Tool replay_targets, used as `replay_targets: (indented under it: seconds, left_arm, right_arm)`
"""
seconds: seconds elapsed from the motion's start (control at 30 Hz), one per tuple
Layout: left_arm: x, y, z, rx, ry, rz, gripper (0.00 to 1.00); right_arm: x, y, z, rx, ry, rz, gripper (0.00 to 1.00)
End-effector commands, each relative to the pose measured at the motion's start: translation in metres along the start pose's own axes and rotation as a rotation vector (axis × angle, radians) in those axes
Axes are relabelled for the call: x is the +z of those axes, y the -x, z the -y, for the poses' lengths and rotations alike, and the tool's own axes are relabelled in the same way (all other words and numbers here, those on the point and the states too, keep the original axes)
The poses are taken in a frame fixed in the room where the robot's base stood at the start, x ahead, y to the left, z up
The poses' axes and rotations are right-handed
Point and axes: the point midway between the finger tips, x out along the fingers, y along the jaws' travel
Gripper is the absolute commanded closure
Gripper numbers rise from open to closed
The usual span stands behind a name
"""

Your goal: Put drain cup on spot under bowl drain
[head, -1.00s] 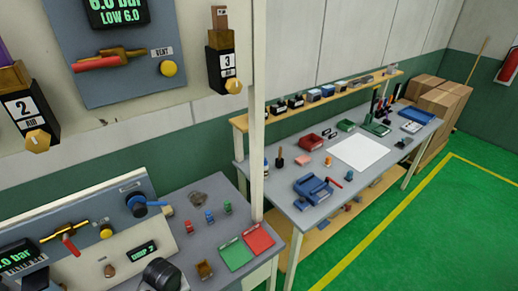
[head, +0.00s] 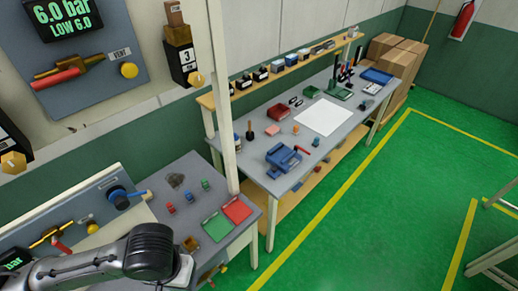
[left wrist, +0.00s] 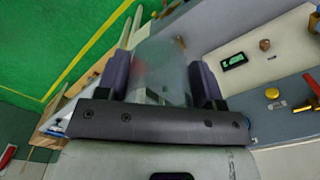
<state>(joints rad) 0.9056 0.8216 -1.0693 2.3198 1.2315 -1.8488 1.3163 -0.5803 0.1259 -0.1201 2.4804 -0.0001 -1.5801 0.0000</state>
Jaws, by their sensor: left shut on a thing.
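My left gripper (left wrist: 162,82) shows in the left wrist view, its two purple-grey fingers on either side of a translucent, greyish cup (left wrist: 160,65), shut on it. The cup looks blurred and see-through. In the head view my left arm reaches in from the lower left; the gripper and cup do not show clearly there. A black bowl unit marked 3 (head: 181,62) hangs on the wall panel, with a yellow drain knob (head: 196,79) at its bottom. Another yellow drain knob (head: 13,161) is cut off at the left edge. I cannot make out the spot. My right gripper is not in view.
A near grey bench (head: 160,181) holds small red, blue and green parts, a green card (head: 217,227) and a red card (head: 238,209). A white post (head: 222,110) stands before the far workbench (head: 255,190). Green floor lies open at the right.

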Motion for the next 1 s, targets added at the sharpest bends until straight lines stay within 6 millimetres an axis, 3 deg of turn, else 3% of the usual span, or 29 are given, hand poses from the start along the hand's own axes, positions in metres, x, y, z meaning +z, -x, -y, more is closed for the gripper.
replay_targets:
  seconds: [0.03,0.1,0.3,1.0]
  left_arm:
    - [-0.009,0.019,0.004,0.000,0.009,-0.006,0.62]
    - [-0.018,0.035,0.008,0.001,0.016,-0.005,0.62]
    - [-0.032,0.065,0.010,0.002,0.021,-0.002,0.62]
    - [-0.035,0.072,0.011,0.001,0.021,-0.001,0.62]
  right_arm:
    - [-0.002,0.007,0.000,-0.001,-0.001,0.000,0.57]
    - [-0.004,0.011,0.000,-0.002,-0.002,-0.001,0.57]
    - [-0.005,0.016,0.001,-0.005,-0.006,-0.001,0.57]
    - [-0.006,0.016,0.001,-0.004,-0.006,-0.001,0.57]
